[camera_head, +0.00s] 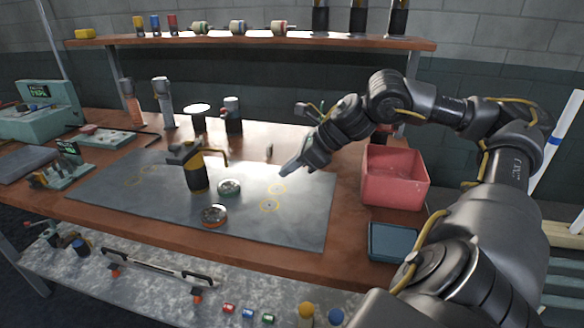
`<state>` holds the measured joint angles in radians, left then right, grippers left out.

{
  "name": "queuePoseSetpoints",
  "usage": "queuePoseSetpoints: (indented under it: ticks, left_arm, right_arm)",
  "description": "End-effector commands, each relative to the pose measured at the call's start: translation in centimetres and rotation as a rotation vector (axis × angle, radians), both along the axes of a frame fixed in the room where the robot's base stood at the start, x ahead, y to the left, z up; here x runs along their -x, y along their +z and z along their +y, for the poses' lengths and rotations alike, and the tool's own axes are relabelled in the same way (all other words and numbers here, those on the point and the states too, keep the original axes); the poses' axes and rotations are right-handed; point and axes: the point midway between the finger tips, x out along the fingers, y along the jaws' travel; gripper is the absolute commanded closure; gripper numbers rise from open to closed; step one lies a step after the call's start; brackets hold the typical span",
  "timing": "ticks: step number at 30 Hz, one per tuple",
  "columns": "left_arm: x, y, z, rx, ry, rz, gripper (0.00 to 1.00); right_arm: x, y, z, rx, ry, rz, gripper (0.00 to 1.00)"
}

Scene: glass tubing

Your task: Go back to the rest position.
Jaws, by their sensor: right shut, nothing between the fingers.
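My right gripper (289,170) is shut and empty. It is above the right part of the grey mat (120,190), close to the yellow ring marks on it. My right arm comes in from the right and bends over the red bin. My left gripper is not in this view. A black and yellow torch-like tool (196,172) stands upright on the mat to the left of the gripper. Two small round pieces, one green-rimmed (229,187) and one orange-rimmed (214,215), lie to the right of and in front of the tool.
A red bin (395,180) and a dark blue tray (392,241) sit at the table's right end. Cylindrical devices (232,113) stand along the back. A shelf (260,41) with spools and bottles runs above. A lower shelf (150,290) holds a long bar. The mat's front right is clear.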

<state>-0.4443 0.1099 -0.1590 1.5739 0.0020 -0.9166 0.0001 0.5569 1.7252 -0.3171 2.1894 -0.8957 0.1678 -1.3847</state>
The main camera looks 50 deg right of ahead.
Motion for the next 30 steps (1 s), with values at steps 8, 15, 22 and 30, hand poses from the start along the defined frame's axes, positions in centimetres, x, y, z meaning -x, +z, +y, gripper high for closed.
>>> queuePoseSetpoints:
  ticks: [8, 15, 22, 30]
  left_arm:
    - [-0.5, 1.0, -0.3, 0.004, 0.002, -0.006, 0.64]
    - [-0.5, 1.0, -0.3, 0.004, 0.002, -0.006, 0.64]
    - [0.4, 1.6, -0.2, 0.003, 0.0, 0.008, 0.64]
    - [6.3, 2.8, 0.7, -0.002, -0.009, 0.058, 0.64]
  right_arm:
    - [0.5, 0.5, -0.3, 0.0, -0.001, 0.001, 1.0]
    - [0.5, 0.5, -0.2, -0.001, -0.001, 0.0, 1.0]
    - [0.4, 3.2, -0.3, 0.001, -0.001, 0.0, 1.0]
    - [0.5, 13.2, -0.3, 0.0, -0.001, 0.0, 1.0]
